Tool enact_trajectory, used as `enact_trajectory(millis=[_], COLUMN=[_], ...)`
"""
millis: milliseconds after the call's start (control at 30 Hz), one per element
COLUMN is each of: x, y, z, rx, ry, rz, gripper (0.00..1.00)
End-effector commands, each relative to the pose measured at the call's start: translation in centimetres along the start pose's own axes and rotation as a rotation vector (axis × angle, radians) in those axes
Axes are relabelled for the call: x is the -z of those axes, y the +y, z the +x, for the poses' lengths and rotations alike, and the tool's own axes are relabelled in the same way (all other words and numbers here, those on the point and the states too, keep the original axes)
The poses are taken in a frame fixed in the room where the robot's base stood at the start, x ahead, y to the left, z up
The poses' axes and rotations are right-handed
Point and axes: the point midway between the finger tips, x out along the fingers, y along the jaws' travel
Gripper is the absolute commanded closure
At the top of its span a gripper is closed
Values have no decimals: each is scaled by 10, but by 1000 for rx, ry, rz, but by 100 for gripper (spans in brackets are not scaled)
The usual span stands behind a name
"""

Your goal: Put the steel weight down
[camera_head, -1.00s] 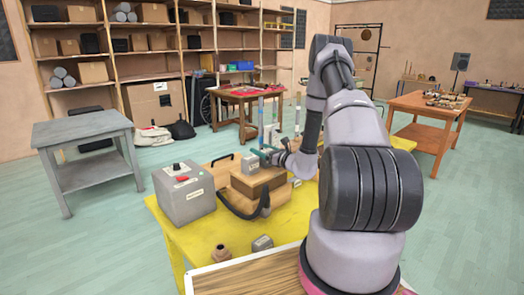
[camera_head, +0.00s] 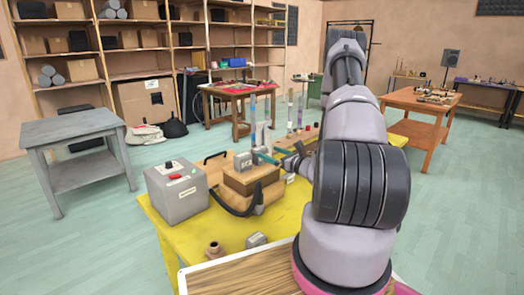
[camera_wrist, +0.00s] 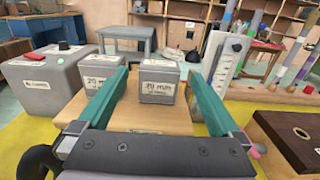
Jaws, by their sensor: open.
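A grey steel weight (camera_wrist: 158,82) with a "20" label stands upright on a light wooden block (camera_wrist: 125,118) in the wrist view. My gripper (camera_wrist: 158,74) is open, its two teal fingers spread to either side with visible gaps between them and the weight. A second grey weight (camera_wrist: 101,68) with a similar label stands left of the left finger, partly hidden by it. In the head view a grey weight (camera_head: 243,161) sits on top of the wooden block (camera_head: 250,180), and my gripper (camera_head: 264,157) is just right of it. I cannot tell which of the two it is.
A grey control box (camera_head: 178,192) with a red button stands left on the yellow table (camera_head: 215,237). A white scaled upright (camera_wrist: 228,60) stands close to the right finger. A dark wooden box (camera_wrist: 290,140) lies right. Another small grey block (camera_head: 256,240) sits near the front.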

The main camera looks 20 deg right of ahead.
Motion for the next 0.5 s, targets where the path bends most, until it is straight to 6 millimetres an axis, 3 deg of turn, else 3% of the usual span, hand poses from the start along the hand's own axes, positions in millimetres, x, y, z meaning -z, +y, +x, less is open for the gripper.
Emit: enact_trajectory(millis=[133,267,367,500], x=[0,-12,-44,-107], y=[0,7,29,87], z=[-17,-17,-7,2], rx=[0,-40,-151,-406], ry=[1,-7,-20,-29], rz=[0,-18,-69,-200], gripper=[0,0,0,0])
